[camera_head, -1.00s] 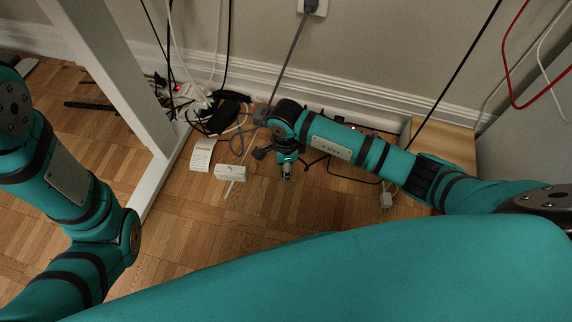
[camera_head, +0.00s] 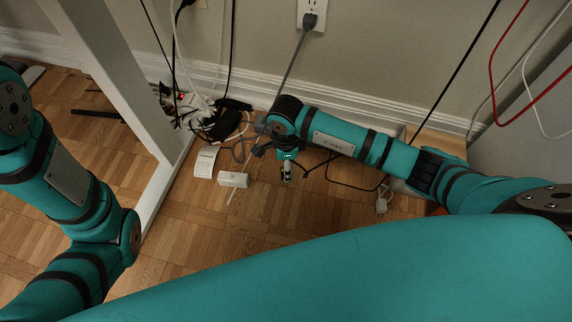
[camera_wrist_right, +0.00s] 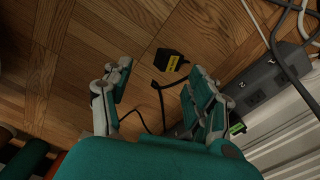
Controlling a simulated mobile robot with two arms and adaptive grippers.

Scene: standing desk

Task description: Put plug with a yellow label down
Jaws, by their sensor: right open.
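The black plug with a yellow label (camera_wrist_right: 170,61) lies on the wooden floor in the right wrist view, its cord running toward my gripper. My right gripper (camera_wrist_right: 157,82) is open, with its two fingers apart and the plug just beyond the gap between their tips. In the head view my right gripper (camera_head: 287,172) points down near the floor by the wall, and I cannot make out the plug there. My left arm shows at the left of the head view, but its gripper is out of frame.
A grey power box (camera_wrist_right: 268,88) lies by the white baseboard, close to the right finger. A white desk leg (camera_head: 125,90) stands further left. Floor in front is clear.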

